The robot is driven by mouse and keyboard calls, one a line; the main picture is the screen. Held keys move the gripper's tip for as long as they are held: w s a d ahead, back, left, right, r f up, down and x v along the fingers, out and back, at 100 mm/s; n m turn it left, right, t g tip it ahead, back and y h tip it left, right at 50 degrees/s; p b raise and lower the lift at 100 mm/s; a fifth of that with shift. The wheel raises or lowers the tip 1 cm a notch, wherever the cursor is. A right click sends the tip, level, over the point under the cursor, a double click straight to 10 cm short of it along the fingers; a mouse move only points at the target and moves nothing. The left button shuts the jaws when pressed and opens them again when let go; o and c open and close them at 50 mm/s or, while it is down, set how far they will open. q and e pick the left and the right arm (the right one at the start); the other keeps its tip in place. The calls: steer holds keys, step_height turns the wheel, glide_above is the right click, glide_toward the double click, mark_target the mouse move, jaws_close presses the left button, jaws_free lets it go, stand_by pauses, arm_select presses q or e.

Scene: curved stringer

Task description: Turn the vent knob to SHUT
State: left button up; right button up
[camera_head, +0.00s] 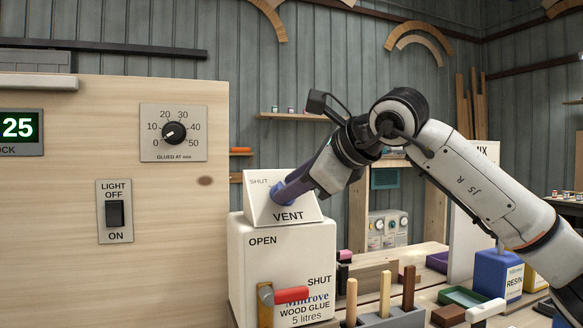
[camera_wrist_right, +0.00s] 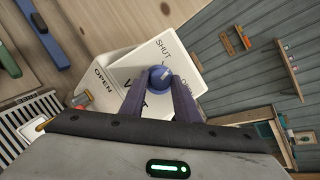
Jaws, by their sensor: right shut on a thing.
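The vent panel (camera_head: 258,208) is a white sloped plate marked SHUT at its upper left and VENT below, on top of the white wood glue container (camera_head: 280,262). My right gripper (camera_head: 280,193) reaches down onto it from the right and hides the knob in the head view. In the right wrist view, the round blue vent knob (camera_wrist_right: 161,76) sits between the two fingers of my right gripper (camera_wrist_right: 161,86), which is shut on it. SHUT and OPEN labels show on the plate around the knob. I cannot tell for certain where the knob points. My left gripper is not in view.
The container's front has a red-handled valve (camera_head: 290,294) with OPEN and SHUT labels. A wooden board at left carries a dial (camera_head: 174,132) and a light switch (camera_head: 115,213). Wooden-handled tools (camera_head: 384,295) and a blue resin can (camera_head: 497,276) stand at right.

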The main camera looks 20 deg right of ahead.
steer(key=n+p, duration=0.1)
steer(key=r+n+g+p, duration=0.1)
steer(key=n+p, duration=0.1)
steer(key=shift+w+d+y, duration=0.1)
steer(key=shift+d+y, duration=0.05)
steer(key=shift+y, duration=0.25)
steer(key=shift+n+p, duration=0.4)
steer(key=shift+p, duration=0.3)
steer(key=shift+f+n+g+p, duration=0.1)
steer(key=shift+n+g+p, duration=0.4)
steer(key=shift+n+p, duration=0.5)
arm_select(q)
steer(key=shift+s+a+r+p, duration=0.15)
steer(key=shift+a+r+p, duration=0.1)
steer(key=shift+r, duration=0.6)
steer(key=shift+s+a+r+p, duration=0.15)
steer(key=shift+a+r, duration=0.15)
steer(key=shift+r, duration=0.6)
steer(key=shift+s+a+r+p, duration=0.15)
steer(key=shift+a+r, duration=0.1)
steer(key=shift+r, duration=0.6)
arm_select(e)
steer(key=shift+f+n+y, duration=0.15)
steer(key=shift+n+y, duration=0.15)
steer(key=shift+n, duration=0.1)
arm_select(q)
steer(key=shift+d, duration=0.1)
arm_select(e)
steer(key=o, duration=1)
steer(key=shift+o, duration=0.2)
